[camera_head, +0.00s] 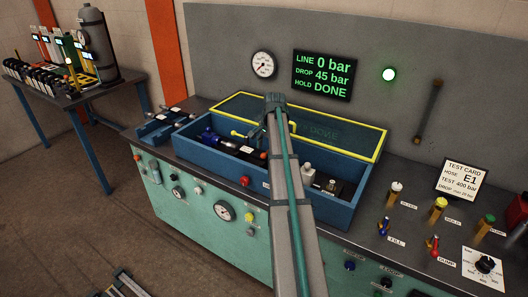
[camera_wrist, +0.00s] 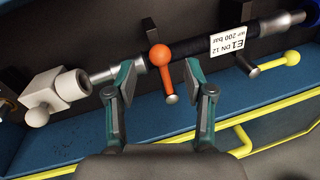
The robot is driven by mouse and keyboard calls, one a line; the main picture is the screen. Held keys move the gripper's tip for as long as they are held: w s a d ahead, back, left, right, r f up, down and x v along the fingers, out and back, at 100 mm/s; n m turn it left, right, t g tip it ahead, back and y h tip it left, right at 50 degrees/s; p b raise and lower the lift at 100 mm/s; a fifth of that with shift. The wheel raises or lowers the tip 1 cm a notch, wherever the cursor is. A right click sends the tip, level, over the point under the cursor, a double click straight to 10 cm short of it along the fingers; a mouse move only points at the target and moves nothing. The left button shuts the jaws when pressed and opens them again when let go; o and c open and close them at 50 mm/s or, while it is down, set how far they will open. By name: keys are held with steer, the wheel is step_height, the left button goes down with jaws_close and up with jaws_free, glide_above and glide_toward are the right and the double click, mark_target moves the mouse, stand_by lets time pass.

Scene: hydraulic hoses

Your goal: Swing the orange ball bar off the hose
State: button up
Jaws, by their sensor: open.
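In the wrist view the orange ball bar (camera_wrist: 165,80) has its ball over the black hose (camera_wrist: 128,65) and its shaft ending in a grey tip below. The hose lies in the blue box and carries a white tag (camera_wrist: 235,52) reading E1 DN 12. My gripper (camera_wrist: 160,68) is open, one finger on each side of the orange bar, with gaps on both sides. I cannot tell how deep the fingertips reach.
A white fitting with a ball (camera_wrist: 42,105) stands left of the hose; a yellow ball bar (camera_wrist: 268,64) lies right. The box's yellow-edged lid (camera_head: 345,135) stands raised behind. The display (camera_head: 322,75) reads LINE 0 bar, DROP 45 bar, HOLD DONE. A green lamp (camera_head: 389,74) is lit.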

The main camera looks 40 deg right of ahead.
steer(key=shift+w+f+p, duration=0.2)
steer(key=shift+f, duration=0.7)
steer(key=shift+w+f+p, duration=0.15)
steer(key=shift+f, duration=0.7)
steer(key=shift+c, duration=0.2)
jaws_close()
